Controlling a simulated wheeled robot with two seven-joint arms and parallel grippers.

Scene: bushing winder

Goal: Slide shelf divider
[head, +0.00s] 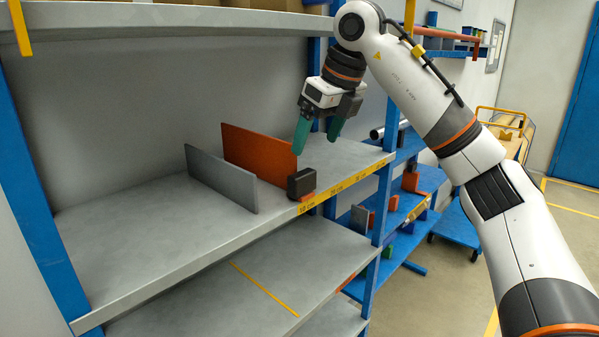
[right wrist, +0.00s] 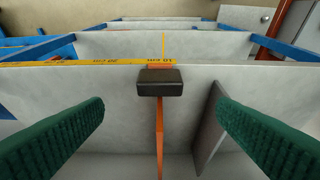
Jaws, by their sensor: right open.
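The orange divider (head: 258,152) stands upright on the grey shelf board (head: 110,235), with a black block (head: 301,183) at its front end by the yellow scale strip (head: 345,183). In the right wrist view the orange divider (right wrist: 159,135) shows edge-on from above, below the black block (right wrist: 159,83). A grey divider (head: 222,179) stands to its left in the head view. My right gripper (head: 316,143) is open and empty, green fingers pointing down above the orange divider. In the right wrist view its fingers lie on either side of the divider. My left gripper is not in view.
The grey divider (right wrist: 207,130) is close to the right-hand finger in the right wrist view. A blue upright (head: 383,190) bounds the shelf at the right, another (head: 30,190) at the left. An upper shelf (head: 170,18) hangs above. The left part of the board is bare.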

